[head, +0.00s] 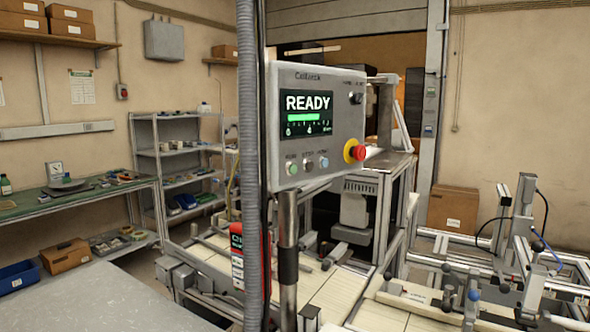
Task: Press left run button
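A grey control panel (340,110) stands on a metal post in the middle of the head view. Its screen (308,114) reads READY above a green bar. Below the screen is a row of small buttons: a green button (291,168) at the left, a grey one (307,164) in the middle and a pale blue one (323,162) at the right. The green button appears to be the left run button, but its label is too small to read surely. A red emergency stop (358,152) on yellow sits at the lower right of the panel. Neither gripper is in view.
A grey corrugated conduit (249,170) runs vertically close to the panel's left edge. The metal post (288,250) rises below the panel. Machine frames (510,240) fill the right. A green workbench (75,195) and a grey tabletop (100,297) lie at the left.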

